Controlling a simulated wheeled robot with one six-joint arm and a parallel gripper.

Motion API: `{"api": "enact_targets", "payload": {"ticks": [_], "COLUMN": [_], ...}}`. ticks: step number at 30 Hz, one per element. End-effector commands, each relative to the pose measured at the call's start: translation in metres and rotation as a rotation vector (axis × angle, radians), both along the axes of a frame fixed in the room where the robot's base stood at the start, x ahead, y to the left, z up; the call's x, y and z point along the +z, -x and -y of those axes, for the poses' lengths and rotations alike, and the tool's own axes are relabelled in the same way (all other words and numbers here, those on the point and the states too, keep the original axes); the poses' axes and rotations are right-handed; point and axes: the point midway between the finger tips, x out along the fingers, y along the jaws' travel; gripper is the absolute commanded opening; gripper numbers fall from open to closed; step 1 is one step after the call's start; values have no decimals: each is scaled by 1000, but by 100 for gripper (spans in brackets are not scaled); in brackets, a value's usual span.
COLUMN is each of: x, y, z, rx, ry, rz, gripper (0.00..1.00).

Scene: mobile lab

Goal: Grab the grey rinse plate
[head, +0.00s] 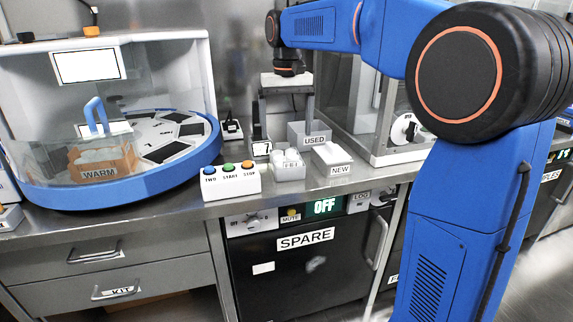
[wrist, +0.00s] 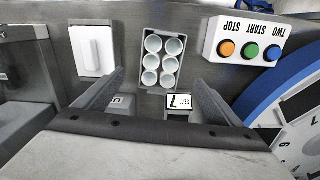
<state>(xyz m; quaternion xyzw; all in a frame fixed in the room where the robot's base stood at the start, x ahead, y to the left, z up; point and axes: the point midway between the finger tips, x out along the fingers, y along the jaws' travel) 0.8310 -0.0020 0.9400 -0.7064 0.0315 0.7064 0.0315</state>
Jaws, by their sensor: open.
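I cannot pick out a grey rinse plate with certainty in either view. My gripper (head: 285,122) hangs over the counter in the head view, fingers pointing down and set wide apart. It also shows in the wrist view (wrist: 158,82), open, with nothing seen held between the fingers. A grey box labelled USED (head: 309,134) stands close behind and to the right of the fingers. A small label card with a 7 (head: 262,149) is near the left finger; it shows between the fingers in the wrist view (wrist: 179,101). The palm hides what lies beneath it in the wrist view.
A holder of white cups (head: 287,163) and a NEW box (head: 333,157) stand in front. A three-button box (head: 231,181) and a blue-rimmed round machine (head: 150,184) are left. A glass-walled cabinet (head: 375,158) is right. A strip of counter along the front edge is clear.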

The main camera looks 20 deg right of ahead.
Motion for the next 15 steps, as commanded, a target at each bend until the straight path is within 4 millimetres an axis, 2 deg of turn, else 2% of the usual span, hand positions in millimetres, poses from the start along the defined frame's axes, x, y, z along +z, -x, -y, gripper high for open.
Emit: {"api": "enact_targets", "payload": {"ticks": [6, 15], "x": [-34, -54], "y": [1, 1], "z": [0, 0], "rx": [0, 0], "ry": [0, 0], "rz": [-2, -1], "gripper": [89, 89]}}
